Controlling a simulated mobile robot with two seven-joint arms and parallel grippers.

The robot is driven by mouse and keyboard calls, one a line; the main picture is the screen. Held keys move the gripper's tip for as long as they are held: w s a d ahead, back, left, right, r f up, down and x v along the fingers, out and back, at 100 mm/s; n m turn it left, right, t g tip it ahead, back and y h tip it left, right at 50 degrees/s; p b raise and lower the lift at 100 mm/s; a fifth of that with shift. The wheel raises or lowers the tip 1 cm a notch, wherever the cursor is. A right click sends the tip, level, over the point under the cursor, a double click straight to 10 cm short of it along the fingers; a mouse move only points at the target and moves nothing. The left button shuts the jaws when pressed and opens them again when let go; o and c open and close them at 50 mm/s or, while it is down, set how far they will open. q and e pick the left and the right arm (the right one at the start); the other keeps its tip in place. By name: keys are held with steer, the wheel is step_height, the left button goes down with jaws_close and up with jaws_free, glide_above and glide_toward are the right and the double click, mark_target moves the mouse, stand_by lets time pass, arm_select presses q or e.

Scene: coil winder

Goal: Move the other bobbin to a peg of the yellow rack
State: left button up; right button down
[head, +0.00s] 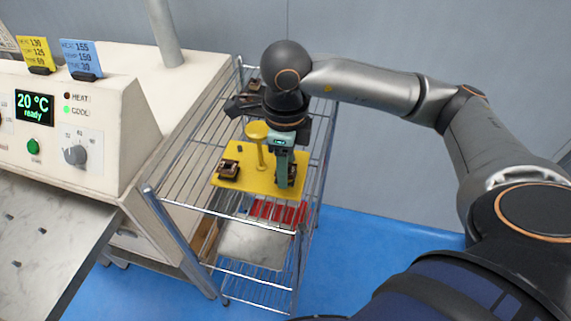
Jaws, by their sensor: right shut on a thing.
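The yellow rack (262,183) lies on the top shelf of a wire cart. A yellow post with a round top (257,131) rises from it. One brown bobbin (229,169) sits at the rack's left side. My right gripper (284,181) points down over the rack's right side and is shut on another dark brown bobbin (292,171). The gripper hides most of that bobbin and any peg beneath it, so I cannot tell whether it sits on a peg. My left gripper is not in view.
The wire cart (180,196) has a metal-bar frame. Behind the rack is a dark object (243,106), partly hidden by my right arm. Red items (277,211) and a grey metal sheet (252,245) are on a lower level. The oven-like machine (95,130) stands close on the left.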

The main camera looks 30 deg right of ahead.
steer(key=shift+f, duration=0.15)
steer(key=shift+f+b, duration=0.9)
steer(key=shift+b, duration=0.1)
steer(key=shift+c, duration=1.4)
jaws_free()
step_height(320, 180, up, 13)
steer(key=p, duration=0.1)
steer(key=shift+f, duration=0.2)
